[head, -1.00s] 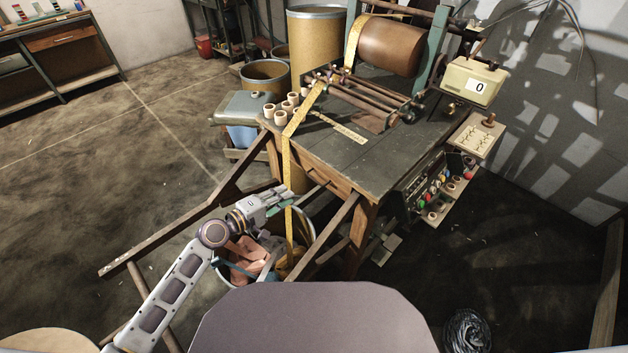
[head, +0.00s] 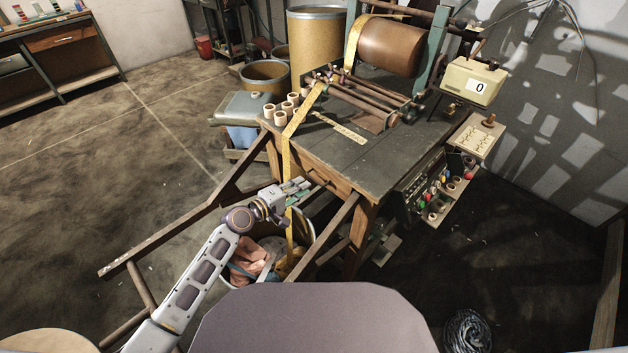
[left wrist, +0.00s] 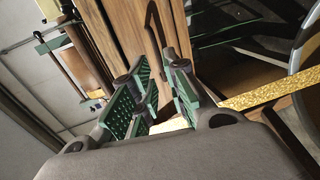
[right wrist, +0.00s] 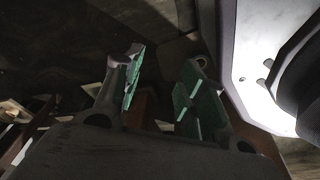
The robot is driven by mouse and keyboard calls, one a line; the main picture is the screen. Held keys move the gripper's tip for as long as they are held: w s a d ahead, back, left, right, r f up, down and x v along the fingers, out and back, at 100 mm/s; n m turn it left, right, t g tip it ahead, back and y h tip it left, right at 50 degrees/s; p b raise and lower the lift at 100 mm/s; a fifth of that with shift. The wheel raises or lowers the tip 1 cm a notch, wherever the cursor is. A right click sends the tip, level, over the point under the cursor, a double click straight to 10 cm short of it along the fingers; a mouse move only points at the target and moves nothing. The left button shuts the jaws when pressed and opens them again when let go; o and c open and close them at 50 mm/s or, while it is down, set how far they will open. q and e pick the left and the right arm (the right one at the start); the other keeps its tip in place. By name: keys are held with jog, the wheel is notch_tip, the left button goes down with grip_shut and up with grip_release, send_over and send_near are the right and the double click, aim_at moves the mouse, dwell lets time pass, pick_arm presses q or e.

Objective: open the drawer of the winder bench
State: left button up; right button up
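The winder bench (head: 375,155) stands in the middle of the head view, and its wooden front faces me. In the left wrist view, the drawer front (left wrist: 120,35) is a brown wooden panel with a dark upright-looking handle (left wrist: 151,35). The drawer looks closed. My left gripper (head: 300,188) is just before the bench front, beside the hanging yellow tape. Its green-padded fingers (left wrist: 152,82) are apart and empty, pointing at the handle; I cannot tell whether they touch it. My right gripper (right wrist: 160,78) is open and empty in its wrist view, and out of the head view.
The yellow tape (head: 289,165) hangs over the bench front into a bin (head: 308,226) of scraps below my left gripper. Slanted wooden rails (head: 195,225) flank the bin. Small cups (head: 281,117) stand at the bench's left corner. A control box (head: 440,190) hangs on the right.

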aim_at(314, 180)
pick_arm(q)
jog(key=x, duration=0.6)
jog(key=shift+w+d+b, duration=0.1)
jog(key=shift+b, duration=0.2)
jog(key=shift+w+d, duration=0.1)
jog(key=shift+d, duration=0.05)
pick_arm(e)
jog(key=shift+w+a+r, duration=0.6)
jog(key=shift+r, duration=0.15)
pick_arm(q)
grip_shut()
pick_arm(e)
jog(key=shift+s+d, duration=0.15)
jog(key=shift+d, duration=0.05)
jog(key=shift+f, duration=0.1)
